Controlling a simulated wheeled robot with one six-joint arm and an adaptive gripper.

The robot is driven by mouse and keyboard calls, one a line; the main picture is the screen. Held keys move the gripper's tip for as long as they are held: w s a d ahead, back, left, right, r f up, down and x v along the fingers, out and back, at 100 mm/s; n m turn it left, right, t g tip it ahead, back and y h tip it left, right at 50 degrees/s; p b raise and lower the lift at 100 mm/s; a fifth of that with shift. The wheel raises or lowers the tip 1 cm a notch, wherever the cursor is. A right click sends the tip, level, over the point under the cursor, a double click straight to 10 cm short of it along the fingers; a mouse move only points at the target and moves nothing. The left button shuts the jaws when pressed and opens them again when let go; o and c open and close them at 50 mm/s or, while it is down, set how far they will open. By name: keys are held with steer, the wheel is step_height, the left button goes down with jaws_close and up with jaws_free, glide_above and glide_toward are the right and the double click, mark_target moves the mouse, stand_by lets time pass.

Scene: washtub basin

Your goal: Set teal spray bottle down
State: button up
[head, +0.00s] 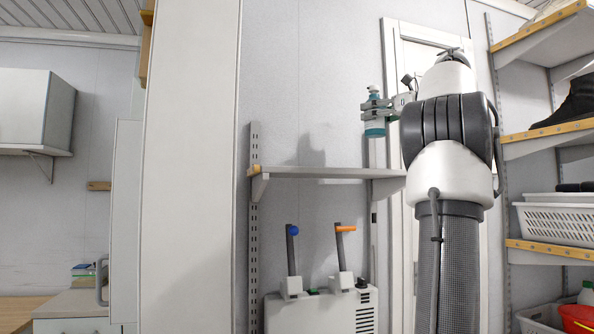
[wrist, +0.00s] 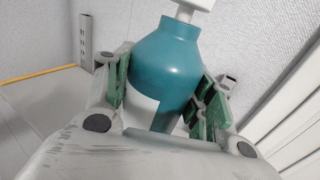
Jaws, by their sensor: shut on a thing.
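The teal spray bottle (head: 375,128) has a teal body and a pale top. It is upright in the head view, in the air above the right end of a grey wall shelf (head: 320,173). My gripper (head: 378,108) is shut around its upper part. In the wrist view the bottle's teal shoulder (wrist: 168,52) sits between the green-padded fingers of my gripper (wrist: 162,92), which press on it from both sides. The bottle's base is hidden in the wrist view. In the head view a clear gap shows between bottle and shelf.
The wall shelf's top looks bare. Below it stands a white unit (head: 322,312) with blue and orange levers. At the right, a rack holds a white basket (head: 555,220), a dark boot (head: 568,103) and a red bucket (head: 578,318). A pale column (head: 188,170) stands left.

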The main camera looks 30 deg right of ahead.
mark_target(373, 137)
steer(key=f, duration=0.5)
steer(key=shift+w+a+f, duration=0.1)
steer(key=shift+w+a, duration=0.15)
steer(key=shift+a, duration=0.1)
steer(key=shift+f, duration=2.3)
steer(key=o, duration=1.4)
steer(key=shift+f, duration=0.15)
steer(key=shift+c, duration=0.2)
steer(key=shift+s+d, duration=0.1)
steer(key=v, duration=1.2)
